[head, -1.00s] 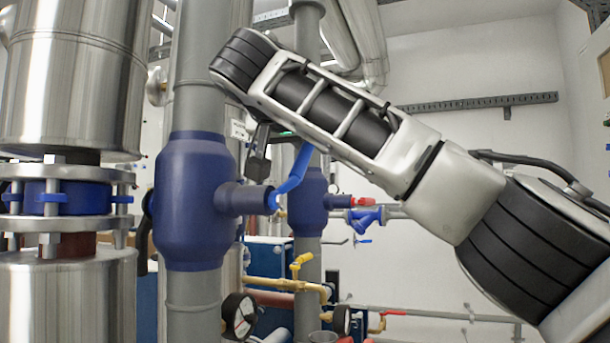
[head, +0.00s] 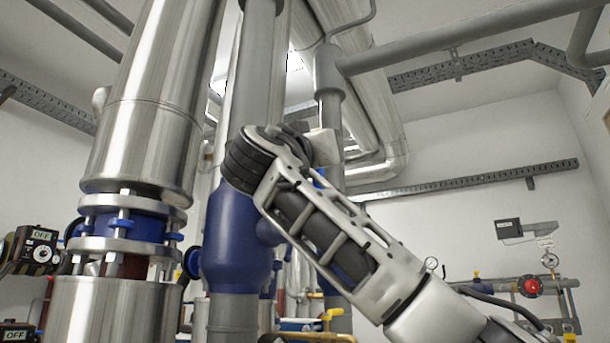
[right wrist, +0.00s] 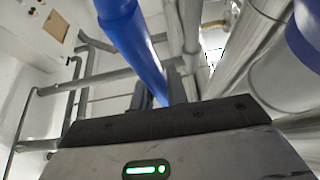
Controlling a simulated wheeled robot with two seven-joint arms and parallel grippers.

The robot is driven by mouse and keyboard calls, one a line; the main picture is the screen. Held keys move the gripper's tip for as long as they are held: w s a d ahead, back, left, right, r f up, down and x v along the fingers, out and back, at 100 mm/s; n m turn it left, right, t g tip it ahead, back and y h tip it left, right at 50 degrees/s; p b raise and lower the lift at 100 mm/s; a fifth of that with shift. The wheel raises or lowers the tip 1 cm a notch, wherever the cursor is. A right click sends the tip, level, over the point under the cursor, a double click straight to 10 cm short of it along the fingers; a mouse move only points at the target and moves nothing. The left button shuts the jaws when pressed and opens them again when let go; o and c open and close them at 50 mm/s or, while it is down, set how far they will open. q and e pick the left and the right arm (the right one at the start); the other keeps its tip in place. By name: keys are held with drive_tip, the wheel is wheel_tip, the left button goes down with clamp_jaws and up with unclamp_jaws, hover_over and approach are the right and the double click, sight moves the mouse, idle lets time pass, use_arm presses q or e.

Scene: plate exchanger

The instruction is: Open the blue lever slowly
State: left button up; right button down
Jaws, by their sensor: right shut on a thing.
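The blue lever (right wrist: 132,40) fills the upper middle of the right wrist view and runs down between the fingers of my right gripper (right wrist: 160,92), which is shut on it. In the head view only a small piece of blue that looks like the lever (head: 319,178) shows behind my right forearm. My right wrist and forearm cover most of the lever, its stem and the gripper's fingertips there, so the lever's angle cannot be told. The blue valve body (head: 230,240) sits on the grey vertical pipe, left of my right arm. My left gripper is not in view.
A large shiny metal column (head: 150,110) with a blue flange stands at the left. A second grey pipe (head: 329,85) and wide silver ducts (head: 385,165) stand behind my arm. A red knob (head: 530,286) and gauges are at the right.

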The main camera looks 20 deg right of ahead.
drive_tip(key=shift+s+a+f, duration=0.1)
drive_tip(key=shift+a+f, duration=0.05)
drive_tip(key=shift+a, duration=0.1)
drive_tip(key=c, duration=1.7)
unclamp_jaws()
drive_tip(key=o, duration=0.3)
drive_tip(key=shift+s, duration=0.15)
